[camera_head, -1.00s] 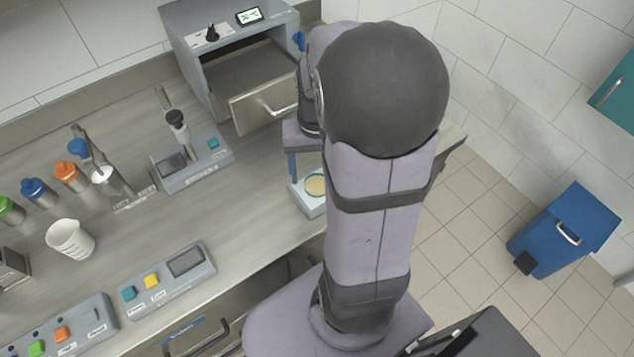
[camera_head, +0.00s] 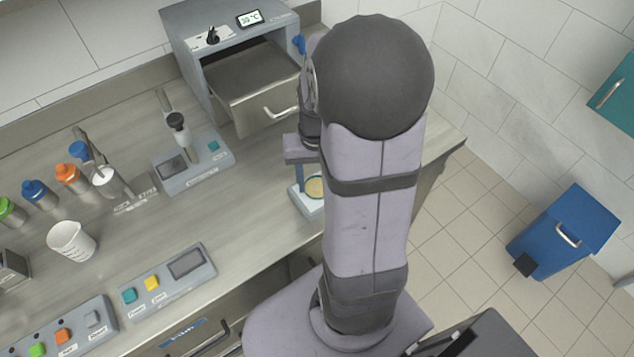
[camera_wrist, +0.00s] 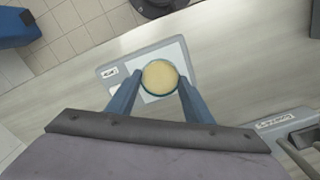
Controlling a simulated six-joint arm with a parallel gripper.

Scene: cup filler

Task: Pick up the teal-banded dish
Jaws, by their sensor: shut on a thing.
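The teal-banded dish (camera_wrist: 160,78) is a small round dish with a pale yellow filling and a teal edge. It sits over a white-topped grey pad (camera_wrist: 109,77) with a small label. In the wrist view, my gripper (camera_wrist: 159,86) has its two blue fingers on either side of the dish, shut on it. Whether the dish touches the pad cannot be told. In the head view, part of the dish (camera_head: 315,187) shows beside my arm, and the pad (camera_head: 303,202) is partly hidden behind my arm.
An open drawer (camera_head: 265,110) of the grey oven juts out beyond the pad. A device with a vertical stem (camera_head: 190,160) stands to the left. A white cup (camera_head: 71,240) and button panels (camera_head: 168,280) are farther left. Bare counter (camera_head: 245,215) lies between.

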